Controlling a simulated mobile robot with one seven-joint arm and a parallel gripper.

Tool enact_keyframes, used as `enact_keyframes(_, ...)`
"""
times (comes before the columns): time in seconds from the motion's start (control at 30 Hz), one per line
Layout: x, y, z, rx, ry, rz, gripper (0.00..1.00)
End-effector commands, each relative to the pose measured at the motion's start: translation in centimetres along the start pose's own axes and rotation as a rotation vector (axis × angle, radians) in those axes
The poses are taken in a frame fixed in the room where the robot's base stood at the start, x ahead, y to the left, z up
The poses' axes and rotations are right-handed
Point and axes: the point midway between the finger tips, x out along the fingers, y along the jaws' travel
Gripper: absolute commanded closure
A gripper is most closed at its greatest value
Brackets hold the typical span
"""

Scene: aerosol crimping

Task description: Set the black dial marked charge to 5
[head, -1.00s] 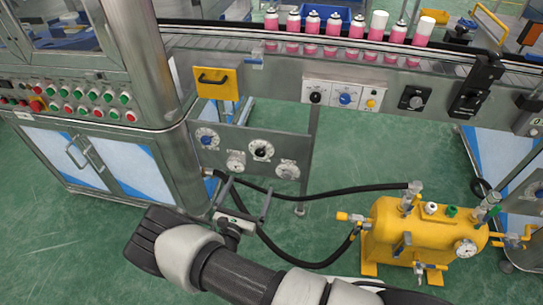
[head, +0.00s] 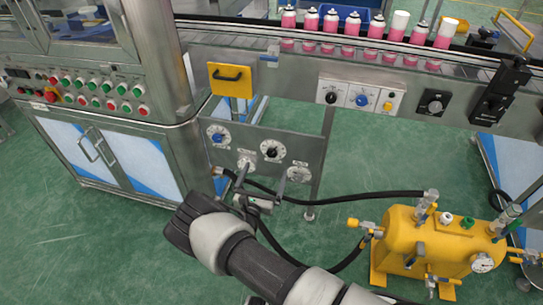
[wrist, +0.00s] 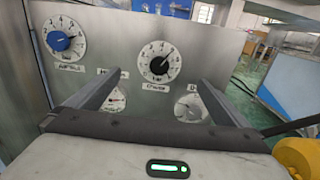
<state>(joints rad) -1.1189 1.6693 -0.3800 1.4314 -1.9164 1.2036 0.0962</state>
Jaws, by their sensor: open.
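The black dial (head: 272,150) is a black knob on a round white scale, on a grey metal panel below the conveyor. In the wrist view the black dial (wrist: 159,64) sits upper middle, above a small label that seems to read charge. The scale's numbers are small and I cannot tell the exact setting. My gripper (head: 263,179) is open and empty, in front of the panel and a little below the dial. In the wrist view the fingers of my gripper (wrist: 160,82) stand apart on either side, below the dial, not touching it.
A blue-knobbed dial (wrist: 63,43) is left of the black one. Two gauges (wrist: 114,101) (wrist: 190,107) sit lower, partly behind my fingers. A yellow tank (head: 432,240) with black hoses stands at right. Pink cans (head: 350,25) line the conveyor above.

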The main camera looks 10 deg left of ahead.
Motion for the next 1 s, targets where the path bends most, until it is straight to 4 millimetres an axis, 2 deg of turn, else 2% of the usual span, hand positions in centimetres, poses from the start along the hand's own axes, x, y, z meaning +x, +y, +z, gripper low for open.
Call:
enact_keyframes(0.43,0.0,0.0,0.0,0.0,0.0,-0.001,0.0)
enact_keyframes(0.57,-0.6,0.0,0.1,0.0,0.001,0.0,0.0)
enact_keyframes(0.67,-1.9,0.1,0.2,-0.001,0.002,0.002,0.0)
enact_keyframes(1.0,-8.3,0.1,0.1,-0.002,0.001,0.002,0.0)
